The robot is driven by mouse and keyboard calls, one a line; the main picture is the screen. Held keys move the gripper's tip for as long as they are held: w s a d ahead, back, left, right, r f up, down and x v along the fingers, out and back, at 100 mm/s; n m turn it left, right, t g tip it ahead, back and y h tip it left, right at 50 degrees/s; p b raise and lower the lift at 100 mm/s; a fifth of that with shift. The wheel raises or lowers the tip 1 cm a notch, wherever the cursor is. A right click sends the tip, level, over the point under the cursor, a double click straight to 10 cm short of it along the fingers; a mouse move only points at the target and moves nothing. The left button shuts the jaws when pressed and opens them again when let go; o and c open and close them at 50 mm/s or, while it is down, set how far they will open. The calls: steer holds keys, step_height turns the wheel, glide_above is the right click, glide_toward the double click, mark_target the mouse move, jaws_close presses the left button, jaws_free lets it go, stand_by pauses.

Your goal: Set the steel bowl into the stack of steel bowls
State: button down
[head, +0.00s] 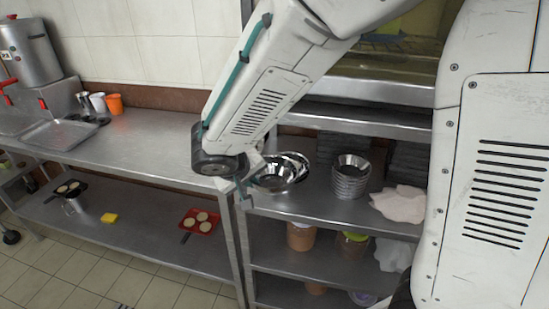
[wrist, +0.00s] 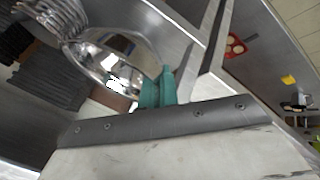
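The steel bowl (head: 277,179) is a shiny, tilted bowl at the end of my arm in the head view, over the left end of the steel shelf unit. In the wrist view the bowl (wrist: 115,52) fills the upper middle, its rim between the teal fingertips. My gripper (wrist: 157,88) is shut on that rim; in the head view its fingers are mostly hidden behind the wrist. The stack of steel bowls (head: 350,182) stands upright on the shelf, to the right of the held bowl and apart from it. The stack (wrist: 62,18) also shows at upper left in the wrist view.
A white cloth (head: 399,204) lies right of the stack. Dark stacked items (head: 406,163) stand behind it. A shelf (head: 365,128) runs above the back. Lower shelves hold containers (head: 301,237). The long steel counter (head: 150,145) at left has much free room.

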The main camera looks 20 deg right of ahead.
mark_target(267, 158)
steer(key=w+d, duration=0.7)
steer(key=shift+w+d, duration=0.2)
steer(key=shift+w, duration=0.1)
steer(key=shift+f, duration=0.2)
steer(key=shift+f, duration=0.5)
steer(key=c, duration=1.6)
jaws_free()
steer(key=shift+c, duration=0.2)
steer(key=shift+r, duration=0.1)
